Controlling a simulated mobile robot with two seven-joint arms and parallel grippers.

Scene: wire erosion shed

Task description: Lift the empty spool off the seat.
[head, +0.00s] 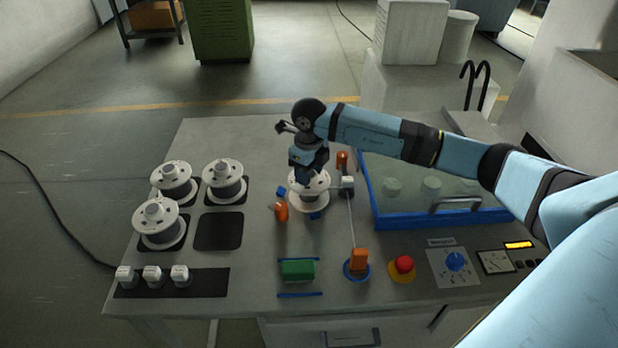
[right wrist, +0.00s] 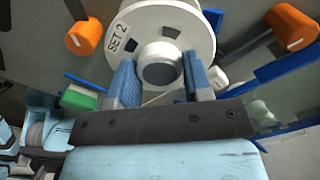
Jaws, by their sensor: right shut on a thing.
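The spool (head: 309,203), white with a round flange, sits in the middle of the table among small blue blocks and two orange knobs. In the right wrist view its flange (right wrist: 188,22) bears a label reading "SET 2", and its hub with a dark centre (right wrist: 160,74) stands between my fingers. My right gripper (head: 310,178) comes down from above and is shut on this hub; its blue fingers also show in the right wrist view (right wrist: 158,80). The seat under the spool is mostly hidden, and I cannot tell whether the spool touches it. My left gripper is not in view.
Several similar spools (head: 223,181) stand on dark pads at the left, with one bare pad (head: 219,231). Orange knobs (head: 281,211) flank the held spool. A blue-framed tank (head: 440,218) lies right. A green block (head: 298,270) and red button (head: 404,264) are in front.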

